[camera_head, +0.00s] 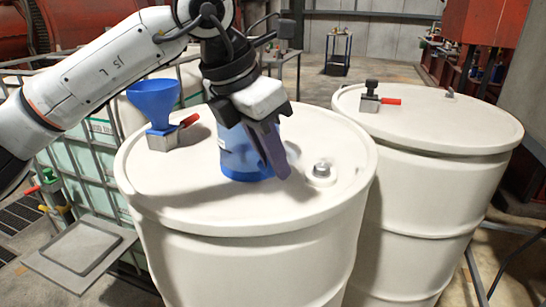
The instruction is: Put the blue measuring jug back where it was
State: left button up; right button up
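The blue measuring jug (238,162) stands on the lid of the near white drum (195,205). My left gripper (272,155) comes down from above, with a dark finger in front of the jug's right side. The hand covers the jug's top and its handle side. I cannot tell whether the fingers are closed on the jug. My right gripper is not in view.
A blue funnel (153,100) sits on a grey fitting with a red handle at the lid's left. A bung cap (321,173) is right of the jug. A second white drum (440,120) stands right, with a red-handled valve (371,100) on it. A small grey platform (82,246) is lower left.

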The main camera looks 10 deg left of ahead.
pick_arm(q)
jog(key=o, duration=0.3)
jog(key=shift+r, duration=0.15)
jog(key=v, duration=1.2)
